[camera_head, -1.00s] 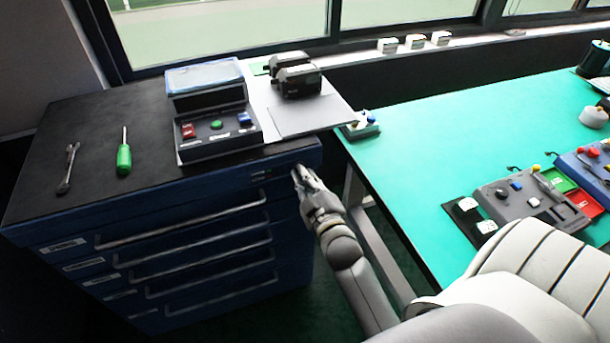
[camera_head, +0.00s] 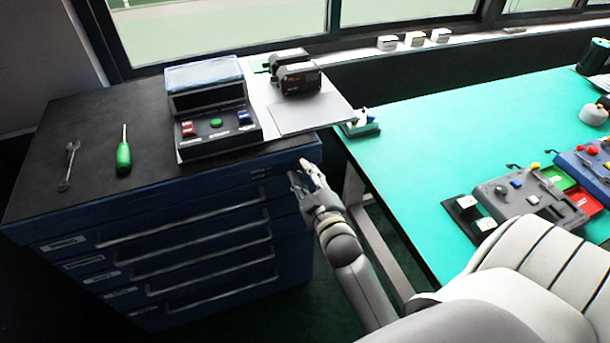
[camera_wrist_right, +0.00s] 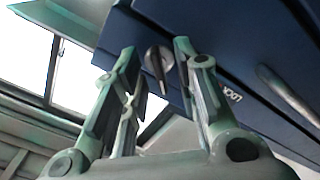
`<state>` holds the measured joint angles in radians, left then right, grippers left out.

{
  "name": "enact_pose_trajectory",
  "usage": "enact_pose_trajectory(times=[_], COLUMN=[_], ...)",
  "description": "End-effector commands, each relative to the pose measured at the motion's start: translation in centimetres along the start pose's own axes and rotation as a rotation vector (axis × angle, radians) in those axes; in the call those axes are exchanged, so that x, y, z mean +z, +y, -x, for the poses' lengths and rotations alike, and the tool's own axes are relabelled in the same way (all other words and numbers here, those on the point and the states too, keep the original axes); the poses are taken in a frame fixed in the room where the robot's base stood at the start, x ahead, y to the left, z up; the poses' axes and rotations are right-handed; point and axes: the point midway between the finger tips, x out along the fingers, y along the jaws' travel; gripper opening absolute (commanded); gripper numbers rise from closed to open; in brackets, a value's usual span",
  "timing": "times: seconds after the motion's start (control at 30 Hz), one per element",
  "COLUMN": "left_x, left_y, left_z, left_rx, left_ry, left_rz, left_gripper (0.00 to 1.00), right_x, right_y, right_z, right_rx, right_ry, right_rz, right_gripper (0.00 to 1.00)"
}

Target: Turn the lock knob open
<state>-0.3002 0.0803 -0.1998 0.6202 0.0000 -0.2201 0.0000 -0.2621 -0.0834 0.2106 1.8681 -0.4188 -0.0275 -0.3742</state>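The lock knob (camera_wrist_right: 159,62) shows in the right wrist view as a small metal knob with a narrow grip on the blue cabinet front (camera_wrist_right: 215,60). White "LOCK" lettering (camera_wrist_right: 232,96) is to its right. My right gripper (camera_wrist_right: 157,52) is open, and in that picture the knob appears between its two fingers; I see no clear contact. In the head view my right gripper (camera_head: 299,170) is at the upper right corner of the blue drawer cabinet (camera_head: 185,195), fingers apart and empty. I cannot make out the knob there. My left gripper is out of view.
On the cabinet top lie a wrench (camera_head: 69,167), a green screwdriver (camera_head: 123,155) and a button box (camera_head: 215,130). Black devices (camera_head: 297,75) stand on a grey plate (camera_head: 305,115). A green table (camera_head: 400,170) with control boxes is to the right, with a gap between.

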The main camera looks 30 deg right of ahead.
Motion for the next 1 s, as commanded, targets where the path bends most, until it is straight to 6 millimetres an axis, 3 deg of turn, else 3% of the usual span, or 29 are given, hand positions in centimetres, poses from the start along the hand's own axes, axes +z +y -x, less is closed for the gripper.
enact_pose_trajectory(times=[0.23, 0.63, 1.0], left_x=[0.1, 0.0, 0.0], left_y=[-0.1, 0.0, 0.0], left_z=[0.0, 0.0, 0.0], left_rx=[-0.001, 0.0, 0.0], left_ry=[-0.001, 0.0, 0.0], left_rz=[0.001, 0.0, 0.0], left_gripper=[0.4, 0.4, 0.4], right_x=[0.0, 0.1, 0.0], right_y=[0.0, -0.1, 0.0], right_z=[1.1, 6.7, 7.5], right_rx=[-0.001, -0.001, 0.0], right_ry=[0.0, -0.001, 0.0], right_rz=[0.001, 0.0, 0.0], right_gripper=[0.29, 0.29, 0.29])
